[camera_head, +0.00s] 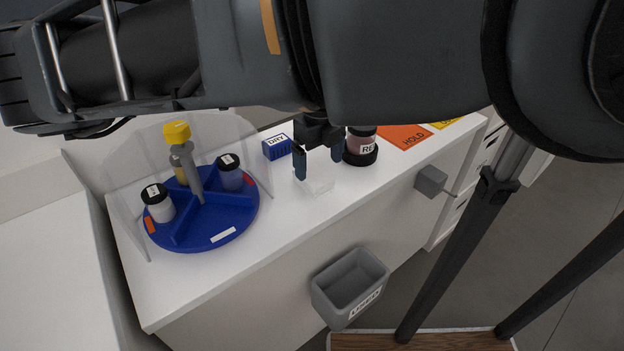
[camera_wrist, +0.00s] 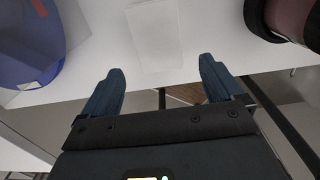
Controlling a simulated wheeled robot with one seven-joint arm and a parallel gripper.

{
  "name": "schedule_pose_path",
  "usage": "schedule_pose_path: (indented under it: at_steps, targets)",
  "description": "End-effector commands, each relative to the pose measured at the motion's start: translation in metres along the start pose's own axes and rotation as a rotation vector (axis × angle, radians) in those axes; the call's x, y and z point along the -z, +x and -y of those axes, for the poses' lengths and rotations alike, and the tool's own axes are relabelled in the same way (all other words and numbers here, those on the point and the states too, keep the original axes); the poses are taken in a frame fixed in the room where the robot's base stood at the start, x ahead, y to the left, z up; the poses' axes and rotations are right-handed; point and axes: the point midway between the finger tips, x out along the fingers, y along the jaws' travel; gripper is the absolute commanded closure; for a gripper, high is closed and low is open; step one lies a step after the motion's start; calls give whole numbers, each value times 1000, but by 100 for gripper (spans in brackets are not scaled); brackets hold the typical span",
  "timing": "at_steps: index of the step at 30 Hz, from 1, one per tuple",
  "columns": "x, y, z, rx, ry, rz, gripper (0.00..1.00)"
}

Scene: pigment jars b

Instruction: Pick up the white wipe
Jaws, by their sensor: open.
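The white wipe (camera_head: 319,184) lies flat on the white counter, faint against it, just below my gripper in the head view. In the wrist view the wipe (camera_wrist: 155,34) is a pale rectangle beyond my fingertips, roughly centred between them. My gripper (camera_head: 319,165) hangs over the counter with its two dark blue fingers apart and nothing between them. It also shows in the wrist view (camera_wrist: 159,82), open and empty. The fingertips look apart from the wipe.
A blue divided turntable (camera_head: 195,237) with several jars stands left. A blue DRY box (camera_head: 278,147) sits behind my gripper. A dark-lidded jar (camera_head: 361,143) in a black base stands close right. An orange HOLD mat (camera_head: 404,137) lies beyond.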

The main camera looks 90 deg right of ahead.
Motion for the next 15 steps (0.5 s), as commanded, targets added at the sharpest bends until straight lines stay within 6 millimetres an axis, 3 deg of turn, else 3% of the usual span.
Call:
schedule_pose_path:
  at_steps: [15]
  targets:
    - [2,58,0,1,-1,0,6]
